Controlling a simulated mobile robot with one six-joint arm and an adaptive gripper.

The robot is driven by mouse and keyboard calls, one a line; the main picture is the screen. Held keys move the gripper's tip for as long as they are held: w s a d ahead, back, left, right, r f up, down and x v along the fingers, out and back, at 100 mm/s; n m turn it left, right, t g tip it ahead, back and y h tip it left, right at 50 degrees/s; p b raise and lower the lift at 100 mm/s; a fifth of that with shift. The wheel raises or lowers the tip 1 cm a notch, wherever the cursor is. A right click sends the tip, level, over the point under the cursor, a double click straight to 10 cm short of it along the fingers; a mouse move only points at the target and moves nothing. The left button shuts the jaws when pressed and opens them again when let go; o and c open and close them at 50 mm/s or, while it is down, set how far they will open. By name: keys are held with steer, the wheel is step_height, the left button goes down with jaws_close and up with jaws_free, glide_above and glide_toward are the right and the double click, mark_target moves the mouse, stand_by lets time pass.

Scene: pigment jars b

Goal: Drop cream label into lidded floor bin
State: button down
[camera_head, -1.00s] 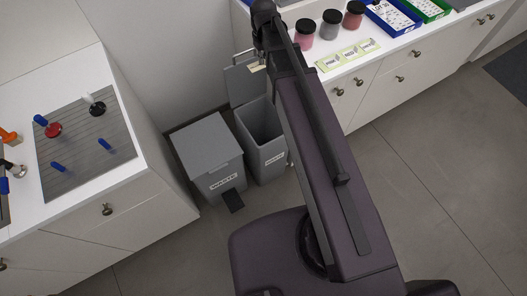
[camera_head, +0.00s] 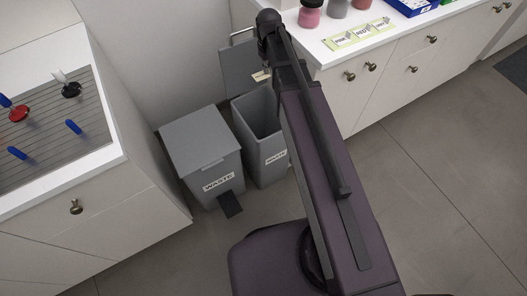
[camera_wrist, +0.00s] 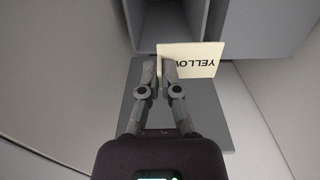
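The cream label (camera_wrist: 200,62) is a flat card reading "YELLOW", upside down in the wrist view. My gripper (camera_wrist: 159,68) is shut on one end of it. The label shows small in the head view (camera_head: 261,76), beside my gripper (camera_head: 268,66), which is partly hidden by its own links. The open floor bin (camera_head: 259,120) is grey, marked WASTE, with its lid (camera_head: 238,68) raised at the back. The label appears above the lid side of this bin. In the wrist view the bin's opening (camera_wrist: 172,28) lies just beyond the label.
A second grey WASTE bin (camera_head: 201,142) with a closed lid and pedal stands left of the open one. The right counter holds jars (camera_head: 311,14) and a label strip (camera_head: 358,34).

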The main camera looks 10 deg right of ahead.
step_height(320, 180, down, 17)
steer(key=w+d+b, duration=0.1)
steer(key=d+b, duration=0.1)
steer(key=b, duration=1.3)
steer(key=shift+w+b, duration=0.25)
steer(key=shift+b, duration=0.15)
steer(key=shift+f, duration=0.1)
step_height(320, 180, down, 6)
steer(key=b, duration=0.6)
steer(key=c, duration=0.7)
jaws_free()
steer(key=shift+w, duration=0.1)
